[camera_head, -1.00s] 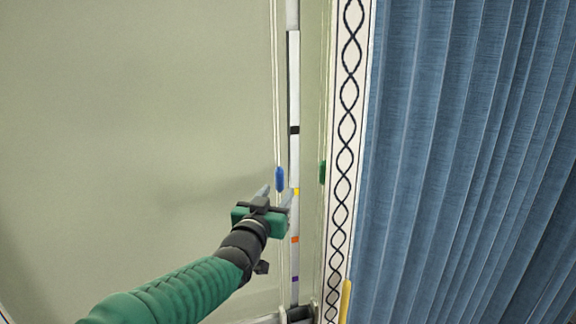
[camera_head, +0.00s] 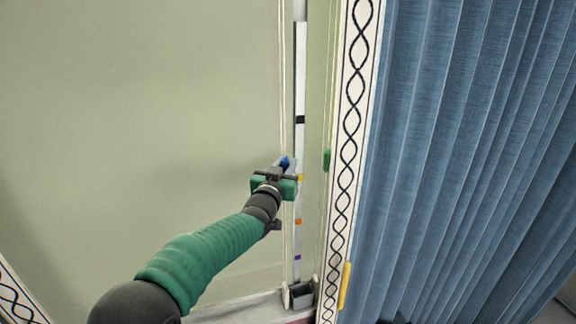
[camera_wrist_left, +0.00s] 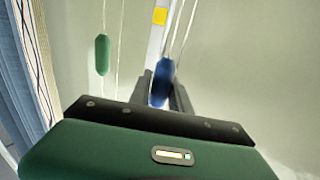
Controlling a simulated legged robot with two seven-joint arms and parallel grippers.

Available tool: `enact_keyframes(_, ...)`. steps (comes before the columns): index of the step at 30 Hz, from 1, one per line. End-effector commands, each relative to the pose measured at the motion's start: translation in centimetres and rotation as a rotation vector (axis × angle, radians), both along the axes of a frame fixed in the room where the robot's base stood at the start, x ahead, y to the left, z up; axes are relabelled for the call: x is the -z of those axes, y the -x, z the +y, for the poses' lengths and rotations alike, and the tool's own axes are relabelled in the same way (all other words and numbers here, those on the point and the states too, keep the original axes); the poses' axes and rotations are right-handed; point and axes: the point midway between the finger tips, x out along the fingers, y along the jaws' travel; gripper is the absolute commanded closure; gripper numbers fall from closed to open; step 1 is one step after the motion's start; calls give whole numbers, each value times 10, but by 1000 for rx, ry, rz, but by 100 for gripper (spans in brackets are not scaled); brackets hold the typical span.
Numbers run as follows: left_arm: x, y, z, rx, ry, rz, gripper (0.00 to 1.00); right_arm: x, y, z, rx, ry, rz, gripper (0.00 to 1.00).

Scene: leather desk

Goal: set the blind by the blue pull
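The blue pull (camera_head: 285,161) hangs on thin cords in front of the pale green blind, a little above the height of the yellow mark (camera_head: 300,177). My left gripper (camera_head: 285,163) reaches up to it from the lower left, with its fingers close on both sides of the pull. In the left wrist view the blue pull (camera_wrist_left: 161,80) stands between the two fingers (camera_wrist_left: 164,96), which look closed on it; its lower part is partly hidden. My right gripper is in neither view.
A white strip (camera_head: 299,80) with black, yellow, orange and purple marks runs beside the cords. A green pull (camera_head: 326,160) hangs to the right. Farther right are a patterned border (camera_head: 352,110), a yellow piece (camera_head: 345,285) and a blue curtain (camera_head: 460,150).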

Motion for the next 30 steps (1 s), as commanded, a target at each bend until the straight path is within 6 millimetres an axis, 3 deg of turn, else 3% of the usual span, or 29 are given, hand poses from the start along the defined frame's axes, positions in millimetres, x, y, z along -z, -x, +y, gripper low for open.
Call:
enact_keyframes(3, -1, 2, -4, 5, 0, -1, 100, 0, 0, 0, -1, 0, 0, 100)
enact_keyframes(30, -1, 2, -5, 4, -2, -1, 100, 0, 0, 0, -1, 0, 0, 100)
